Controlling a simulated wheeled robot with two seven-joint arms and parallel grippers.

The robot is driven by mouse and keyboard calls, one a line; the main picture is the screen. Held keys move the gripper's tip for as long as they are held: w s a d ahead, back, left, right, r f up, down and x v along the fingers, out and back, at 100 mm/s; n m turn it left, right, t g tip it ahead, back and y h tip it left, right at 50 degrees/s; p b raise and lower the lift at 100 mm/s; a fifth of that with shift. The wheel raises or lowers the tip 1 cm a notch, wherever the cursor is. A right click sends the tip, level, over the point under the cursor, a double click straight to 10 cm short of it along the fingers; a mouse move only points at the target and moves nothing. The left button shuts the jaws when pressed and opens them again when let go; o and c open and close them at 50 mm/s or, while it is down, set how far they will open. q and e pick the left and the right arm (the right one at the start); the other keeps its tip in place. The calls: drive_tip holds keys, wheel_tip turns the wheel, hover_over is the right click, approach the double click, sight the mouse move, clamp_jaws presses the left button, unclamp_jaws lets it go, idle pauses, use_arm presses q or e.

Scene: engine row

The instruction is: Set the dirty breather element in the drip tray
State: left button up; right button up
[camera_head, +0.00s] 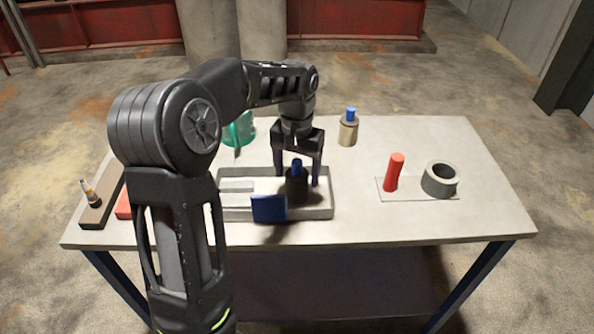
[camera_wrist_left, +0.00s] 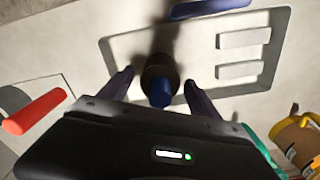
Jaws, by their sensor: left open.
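The dirty breather element (camera_head: 297,187), a dark cylinder with a blue top, stands upright in the right part of the shallow grey drip tray (camera_head: 322,214). In the left wrist view the element (camera_wrist_left: 160,72) shows between the fingers, blue top toward the camera, with the tray (camera_wrist_left: 106,46) around it. My left gripper (camera_head: 297,179) is open above the tray, pointing down, with one finger on each side of the element. Whether the fingers touch it is hard to tell. My right gripper is not in view.
Two pale bars (camera_head: 238,186) and a blue plate (camera_head: 269,208) are at the tray. A tan cylinder with a blue top (camera_head: 348,131) stands behind right. A red cylinder (camera_head: 394,172) and dark ring (camera_head: 439,179) stand right. A green object (camera_head: 239,131) is behind. The front right table is clear.

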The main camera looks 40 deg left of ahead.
use_arm(q)
drive_tip(key=shift+r, duration=0.1)
drive_tip(key=shift+r, duration=0.2)
wheel_tip(320, 180, up, 9)
drive_tip(key=shift+f, duration=0.1)
wheel_tip(320, 180, up, 2)
drive_tip(key=shift+p, duration=0.9)
drive_tip(key=shift+r+p, duration=0.5)
drive_tip(key=shift+r, duration=0.05)
